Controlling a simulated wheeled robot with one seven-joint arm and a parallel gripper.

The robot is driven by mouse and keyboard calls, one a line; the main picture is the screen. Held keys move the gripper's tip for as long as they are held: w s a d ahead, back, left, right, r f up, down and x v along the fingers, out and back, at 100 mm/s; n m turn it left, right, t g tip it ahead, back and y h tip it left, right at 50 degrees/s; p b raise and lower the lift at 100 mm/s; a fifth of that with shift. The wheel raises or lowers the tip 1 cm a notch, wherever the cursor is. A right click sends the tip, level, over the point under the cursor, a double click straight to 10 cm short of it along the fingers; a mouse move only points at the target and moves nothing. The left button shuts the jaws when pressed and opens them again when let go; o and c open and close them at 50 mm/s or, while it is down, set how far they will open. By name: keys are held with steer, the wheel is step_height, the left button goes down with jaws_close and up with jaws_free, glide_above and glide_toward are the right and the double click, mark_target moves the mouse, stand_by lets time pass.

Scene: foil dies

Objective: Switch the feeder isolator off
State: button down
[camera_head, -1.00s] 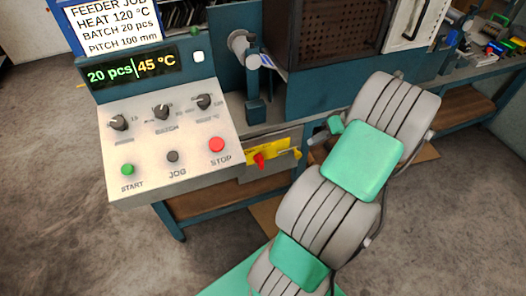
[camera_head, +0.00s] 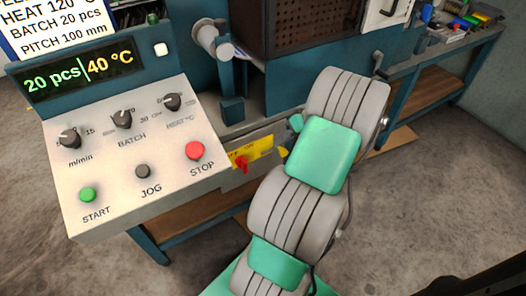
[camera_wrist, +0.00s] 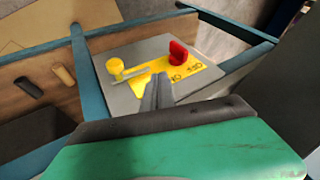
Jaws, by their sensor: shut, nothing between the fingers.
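The feeder isolator is a red handle (camera_head: 241,164) on a yellow plate (camera_head: 262,145), on a grey box under the right end of the control panel. In the wrist view the red handle (camera_wrist: 178,53) stands up from the yellow plate (camera_wrist: 150,75). The plate's small lettering appears upside down there, and I cannot tell which mark the handle points at. My gripper (camera_wrist: 158,80) is shut and empty, its fingertips over the plate's near edge, below and left of the handle. Contact is not clear.
The control panel (camera_head: 120,195) carries START, JOG and red STOP (camera_head: 195,151) buttons and several dials. Blue frame bars (camera_wrist: 85,75) run beside the box.

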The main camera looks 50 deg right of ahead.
mark_target(244, 166)
steer(key=w+a+f+b, duration=0.2)
steer(key=w+a+f, duration=0.3)
steer(key=a+f, duration=0.2)
steer(key=shift+w+f, duration=0.25)
steer(key=shift+w, duration=0.15)
